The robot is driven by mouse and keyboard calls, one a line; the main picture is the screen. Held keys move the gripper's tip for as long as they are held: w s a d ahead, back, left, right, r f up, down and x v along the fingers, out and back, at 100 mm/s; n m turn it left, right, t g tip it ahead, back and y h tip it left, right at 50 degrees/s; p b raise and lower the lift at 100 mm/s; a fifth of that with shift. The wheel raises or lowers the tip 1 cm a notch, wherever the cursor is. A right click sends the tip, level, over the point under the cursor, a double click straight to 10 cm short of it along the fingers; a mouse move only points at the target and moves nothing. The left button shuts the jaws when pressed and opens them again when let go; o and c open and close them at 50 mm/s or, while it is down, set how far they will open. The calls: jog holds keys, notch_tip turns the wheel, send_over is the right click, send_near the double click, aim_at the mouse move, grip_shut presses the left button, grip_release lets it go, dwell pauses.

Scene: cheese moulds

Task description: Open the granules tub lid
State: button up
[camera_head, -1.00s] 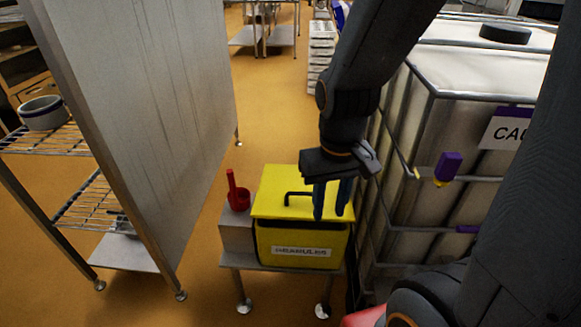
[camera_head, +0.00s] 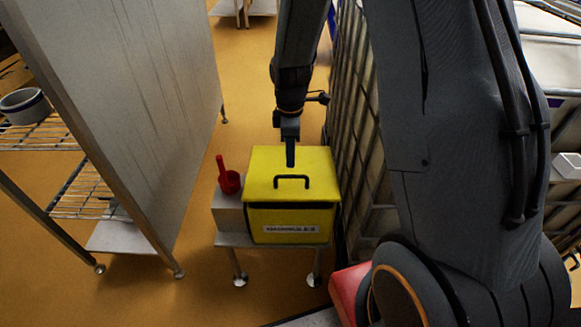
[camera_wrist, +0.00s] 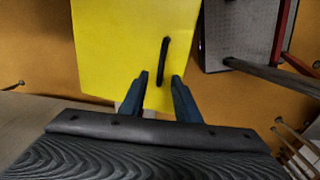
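The yellow granules tub (camera_head: 290,222) stands on a small metal stand, with its yellow lid (camera_head: 262,166) shut on top. A dark bar handle (camera_head: 292,178) stands up from the lid near its front edge. My gripper (camera_head: 290,160) points down over the back part of the lid, behind the handle. In the wrist view my gripper (camera_wrist: 160,85) is open, its two dark fingers apart. Nothing is held.
A red scoop (camera_head: 228,178) sits on a grey block left of the tub. A tall metal panel (camera_head: 140,110) and wire shelves (camera_head: 40,135) stand to the left. A caged white tank (camera_head: 350,120) stands close on the right. Orange floor (camera_head: 245,80) is clear behind.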

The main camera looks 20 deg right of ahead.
jog(key=shift+f+p, duration=0.65)
jog(key=shift+f, duration=2.7)
grip_shut()
